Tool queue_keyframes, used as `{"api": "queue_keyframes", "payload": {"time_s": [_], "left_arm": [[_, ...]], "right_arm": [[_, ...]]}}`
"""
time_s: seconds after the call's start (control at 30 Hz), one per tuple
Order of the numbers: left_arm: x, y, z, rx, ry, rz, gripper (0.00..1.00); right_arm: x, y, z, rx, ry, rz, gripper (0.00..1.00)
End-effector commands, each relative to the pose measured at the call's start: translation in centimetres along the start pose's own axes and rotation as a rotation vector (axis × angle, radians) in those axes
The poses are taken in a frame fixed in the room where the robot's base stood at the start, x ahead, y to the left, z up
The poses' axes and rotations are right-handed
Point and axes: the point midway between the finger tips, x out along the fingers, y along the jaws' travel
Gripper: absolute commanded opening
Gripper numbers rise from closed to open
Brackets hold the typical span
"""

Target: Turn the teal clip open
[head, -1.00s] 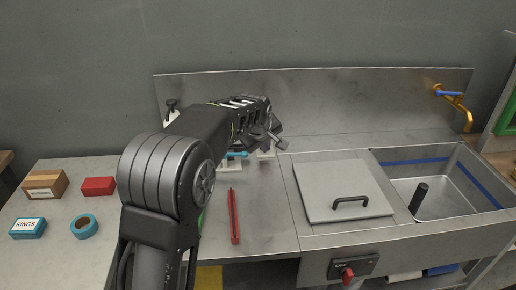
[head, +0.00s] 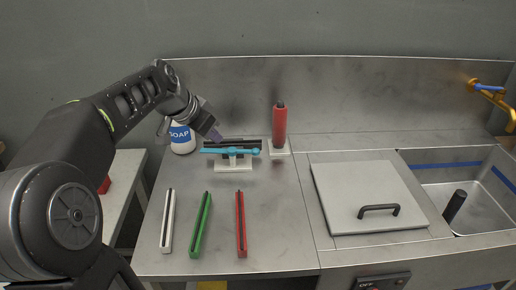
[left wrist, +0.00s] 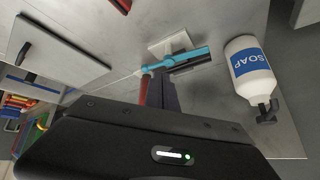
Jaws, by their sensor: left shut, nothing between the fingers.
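The teal clip (head: 229,151) is a long bar with a rounded right end. It lies level along a dark bar on a white stand (head: 234,165), near the back of the metal counter. It also shows in the left wrist view (left wrist: 180,61), with the dark bar close alongside. My left gripper (head: 212,134) is shut and empty, angled down just above and behind the clip's left part. I cannot tell whether it touches the clip. In the left wrist view its dark fingers (left wrist: 167,95) partly cover the space beside the clip. My right gripper is not in view.
A soap bottle (head: 182,138) stands left of the clip, and a red cylinder (head: 279,126) stands right of it. White (head: 168,220), green (head: 201,224) and red (head: 241,223) strips lie in front. A grey lid (head: 368,197) with a black handle is at right, beside a sink.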

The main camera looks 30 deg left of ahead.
Motion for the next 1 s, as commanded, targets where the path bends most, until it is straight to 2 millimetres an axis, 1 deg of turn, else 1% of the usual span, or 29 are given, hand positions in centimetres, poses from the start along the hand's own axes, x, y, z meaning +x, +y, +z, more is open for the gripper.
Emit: {"api": "queue_keyframes", "payload": {"time_s": [0.03, 0.1, 0.2, 0.3, 0.43, 0.77, 0.87, 1.0], "left_arm": [[0.0, 1.8, -0.7, 0.158, 0.003, 0.033, 0.0], [0.3, 3.3, -0.7, 0.353, 0.003, 0.074, 0.0], [0.4, 3.9, -0.3, 0.555, 0.007, 0.102, 0.0], [0.4, 4.1, -0.2, 0.682, 0.012, 0.112, 0.0], [0.4, 4.1, -0.2, 0.743, 0.015, 0.113, 0.0], [0.5, 4.0, -0.2, 0.743, 0.015, 0.112, 0.0], [0.9, 4.0, -0.2, 0.742, 0.014, 0.112, 0.0], [2.2, 4.2, -0.1, 0.741, 0.013, 0.114, 0.0]], "right_arm": [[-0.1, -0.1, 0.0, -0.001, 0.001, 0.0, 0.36], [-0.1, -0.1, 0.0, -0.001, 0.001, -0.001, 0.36], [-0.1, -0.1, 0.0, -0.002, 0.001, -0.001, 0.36], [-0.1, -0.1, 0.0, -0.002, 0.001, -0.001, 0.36], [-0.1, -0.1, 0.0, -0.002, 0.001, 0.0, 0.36], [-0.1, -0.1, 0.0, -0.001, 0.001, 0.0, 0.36], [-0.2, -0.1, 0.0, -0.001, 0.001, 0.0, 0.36], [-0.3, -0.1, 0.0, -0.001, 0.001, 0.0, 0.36]]}}
